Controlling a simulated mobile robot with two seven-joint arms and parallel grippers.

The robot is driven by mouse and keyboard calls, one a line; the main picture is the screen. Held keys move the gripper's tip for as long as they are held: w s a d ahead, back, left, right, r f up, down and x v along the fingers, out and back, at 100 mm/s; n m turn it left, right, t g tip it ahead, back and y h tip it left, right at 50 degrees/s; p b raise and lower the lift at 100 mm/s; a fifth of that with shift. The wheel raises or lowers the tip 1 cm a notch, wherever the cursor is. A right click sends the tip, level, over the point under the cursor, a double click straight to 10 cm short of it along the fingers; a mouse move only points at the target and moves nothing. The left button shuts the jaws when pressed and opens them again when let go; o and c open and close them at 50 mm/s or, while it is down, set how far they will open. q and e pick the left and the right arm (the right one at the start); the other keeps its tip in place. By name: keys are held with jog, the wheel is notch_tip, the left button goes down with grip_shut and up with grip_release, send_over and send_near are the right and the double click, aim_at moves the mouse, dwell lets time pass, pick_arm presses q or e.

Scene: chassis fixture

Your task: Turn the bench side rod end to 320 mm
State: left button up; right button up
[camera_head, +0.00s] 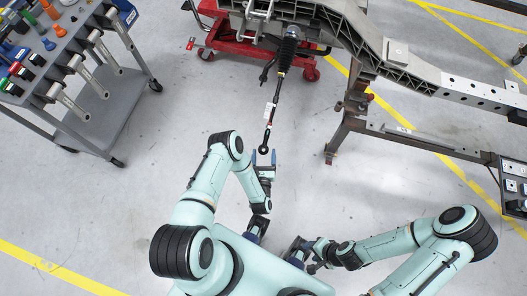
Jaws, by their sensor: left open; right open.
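The steering rod (276,97) slants down from a black ribbed boot (287,53) under the chassis. A white tag (268,112) hangs on it. The rod end (264,150) is a dark ring at its lower tip. My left gripper (264,157) is open, with its blue fingers at either side of the rod end; contact cannot be told. My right gripper (299,249) is low in the view close to my body, apart from the rod. Its fingers are hard to make out. No length reading is legible.
A grey tool cart (130,85) stands at left with tools on top. A red wheeled jack (225,38) is behind the rod. The chassis frame (400,70) and its brown stand (345,128) are at right. A dark tray (515,187) sits at the right edge. Floor around the rod end is clear.

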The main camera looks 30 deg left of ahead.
pick_arm(q)
jog(key=s+d+r+p, duration=0.1)
jog(key=p, duration=0.6)
jog(key=shift+s+p, duration=0.1)
jog(key=shift+p, duration=0.25)
jog(key=b+v, duration=0.1)
jog(key=v, duration=0.5)
jog(key=shift+f+b, duration=0.3)
jog(key=shift+b, duration=0.05)
pick_arm(e)
jog(key=w+r, duration=0.5)
jog(key=r, duration=0.3)
jog(key=shift+r+t, duration=0.25)
jog(key=shift+t, duration=0.05)
